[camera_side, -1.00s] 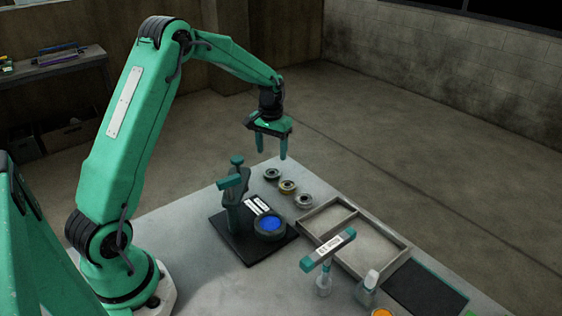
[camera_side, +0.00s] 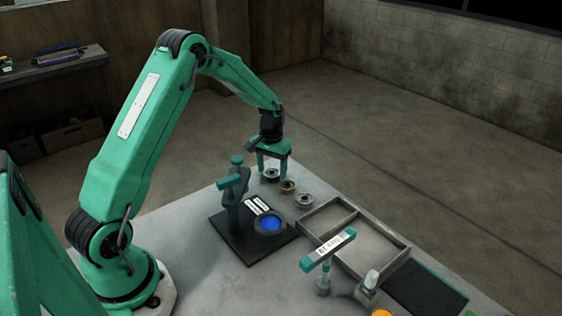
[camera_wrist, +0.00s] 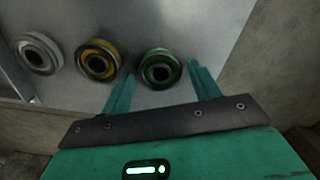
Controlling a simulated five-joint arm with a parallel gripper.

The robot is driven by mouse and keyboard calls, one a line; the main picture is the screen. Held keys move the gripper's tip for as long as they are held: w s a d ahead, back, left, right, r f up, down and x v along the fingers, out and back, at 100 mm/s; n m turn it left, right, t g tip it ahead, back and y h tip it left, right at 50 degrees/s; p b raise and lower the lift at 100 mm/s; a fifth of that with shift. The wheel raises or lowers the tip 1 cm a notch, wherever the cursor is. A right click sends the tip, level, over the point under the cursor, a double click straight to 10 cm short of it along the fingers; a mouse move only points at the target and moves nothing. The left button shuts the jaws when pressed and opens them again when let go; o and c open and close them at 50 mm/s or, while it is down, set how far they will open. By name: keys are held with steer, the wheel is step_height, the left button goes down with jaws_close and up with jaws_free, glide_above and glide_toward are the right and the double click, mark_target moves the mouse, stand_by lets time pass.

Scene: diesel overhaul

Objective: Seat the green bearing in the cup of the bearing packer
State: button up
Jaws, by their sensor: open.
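The green bearing (camera_wrist: 159,69) is a ring with a dark bore, lying on the bench. In the wrist view it appears between the fingertips of my gripper (camera_wrist: 160,80). In the side view the green bearing (camera_side: 271,174) is at the far end of a row of bearings, with my gripper (camera_side: 272,170) pointing down just over it. My fingers are open, one on each side of it; I cannot tell how far down they reach. The bearing packer (camera_side: 236,205) stands on a dark base, with a round cup (camera_side: 270,224) showing blue inside.
A yellow bearing (camera_wrist: 99,61) and a pale bearing (camera_wrist: 40,54) lie beside the green one. A divided tray (camera_side: 402,247), a teal-ended labelled bar on a stand (camera_side: 328,250), a small bottle (camera_side: 368,285) and a dark mat (camera_side: 425,288) occupy the bench's right part.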

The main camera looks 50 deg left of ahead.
mark_target(272, 173)
steer(key=c, duration=0.8)
steer(key=shift+c, duration=0.2)
steer(key=shift+r, duration=0.15)
steer(key=shift+r, duration=2.15)
steer(key=shift+d, duration=0.1)
steer(key=s+d+r+m, duration=0.3)
steer(key=s+d, duration=0.4)
steer(key=d, duration=0.2)
steer(key=s+d+r+m, duration=0.3)
steer(key=s+d+r, duration=0.1)
steer(key=s+d, duration=0.3)
steer(key=shift+d, duration=0.9)
